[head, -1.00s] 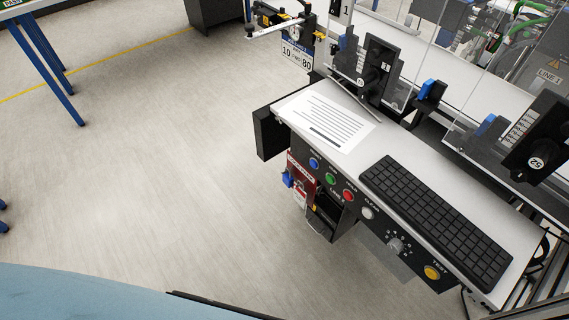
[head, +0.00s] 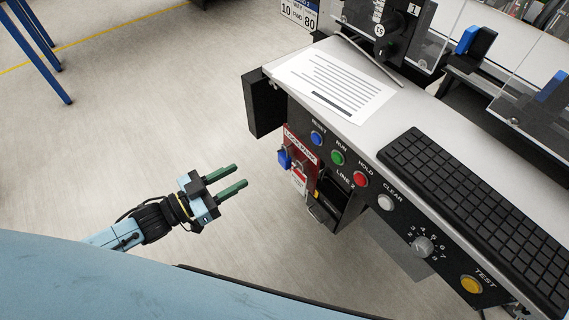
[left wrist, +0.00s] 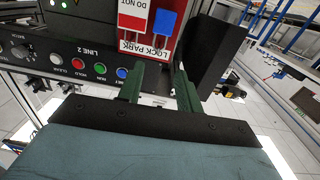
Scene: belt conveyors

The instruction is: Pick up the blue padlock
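The blue padlock (head: 284,158) hangs at the left side of the red lock park board (head: 302,150), on the front of the control console. In the left wrist view the padlock (left wrist: 165,22) shows as a blue block ahead of the fingers, beside a red and white tag. My left gripper (head: 240,186) is open, its two green fingers apart with nothing between them. It is to the left of and apart from the padlock in the head view. The left wrist view also shows the open fingers (left wrist: 160,82). My right gripper is in neither view.
A white-topped console with a keyboard (head: 470,210), a paper sheet (head: 335,85) and several coloured buttons fills the right. A black box (head: 263,103) juts out just above the padlock. A red and white tag (head: 299,179) hangs below it.

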